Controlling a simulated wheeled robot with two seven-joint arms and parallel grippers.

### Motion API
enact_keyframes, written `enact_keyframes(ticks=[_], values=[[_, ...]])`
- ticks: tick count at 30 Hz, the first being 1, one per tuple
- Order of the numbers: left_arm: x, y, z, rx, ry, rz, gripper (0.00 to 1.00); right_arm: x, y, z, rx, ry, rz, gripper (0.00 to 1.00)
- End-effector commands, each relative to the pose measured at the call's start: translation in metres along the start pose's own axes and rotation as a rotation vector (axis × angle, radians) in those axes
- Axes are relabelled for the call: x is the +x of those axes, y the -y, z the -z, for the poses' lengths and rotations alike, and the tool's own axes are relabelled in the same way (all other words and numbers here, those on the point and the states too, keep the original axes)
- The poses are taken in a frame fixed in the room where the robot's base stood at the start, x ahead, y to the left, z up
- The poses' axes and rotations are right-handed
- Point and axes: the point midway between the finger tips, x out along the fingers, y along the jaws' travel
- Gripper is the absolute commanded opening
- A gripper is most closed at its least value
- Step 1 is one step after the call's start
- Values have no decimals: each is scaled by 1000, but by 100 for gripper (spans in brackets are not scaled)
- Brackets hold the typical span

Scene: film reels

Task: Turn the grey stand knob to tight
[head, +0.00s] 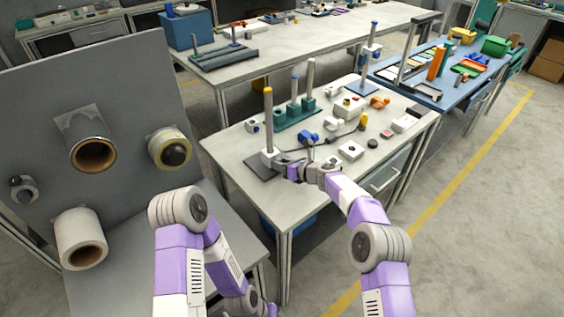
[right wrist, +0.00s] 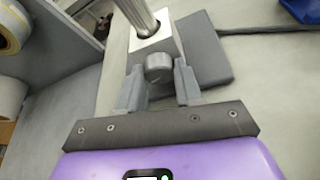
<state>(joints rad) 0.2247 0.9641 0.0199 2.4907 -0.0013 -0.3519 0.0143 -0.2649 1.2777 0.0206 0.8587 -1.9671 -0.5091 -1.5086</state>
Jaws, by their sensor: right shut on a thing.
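The grey stand knob (right wrist: 158,67) is a short round knob on the front of a pale clamp block (right wrist: 158,42) in the right wrist view. A metal post (right wrist: 140,14) rises from the block, above a dark grey base plate (right wrist: 205,55). My right gripper (right wrist: 158,82) is shut on the knob, with one finger on each side of it. In the head view my right gripper (head: 283,170) is at the stand with the orange-topped post (head: 268,118), at the table's near left corner; the knob is too small to make out there. My left gripper does not show clearly; only its arm is seen.
Beside the stand on the light table (head: 228,150) are a blue part (head: 308,137), a white block (head: 351,150) and a teal rack (head: 298,115). A grey panel with film rolls (head: 93,153) stands at left. The floor at right is clear.

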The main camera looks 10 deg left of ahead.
Motion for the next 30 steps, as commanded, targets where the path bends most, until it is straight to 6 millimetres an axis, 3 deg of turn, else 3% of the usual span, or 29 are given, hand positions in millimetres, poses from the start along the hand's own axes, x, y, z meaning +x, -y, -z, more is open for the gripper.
enact_keyframes(ticks=[5, 6, 10, 22, 30], values=[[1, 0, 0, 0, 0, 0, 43, 0, 0, 0, -1, 0, 0, 5], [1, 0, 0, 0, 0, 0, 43, 0, 0, 0, -1, 0, 0, 42], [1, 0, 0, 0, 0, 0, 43, 0, 0, 0, -2, 0, 0, 61], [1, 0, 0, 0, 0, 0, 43, -5, 1, 0, -1, 1, 2, 61], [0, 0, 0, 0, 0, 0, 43, -33, 1, -1, 0, 1, 3, 61]])
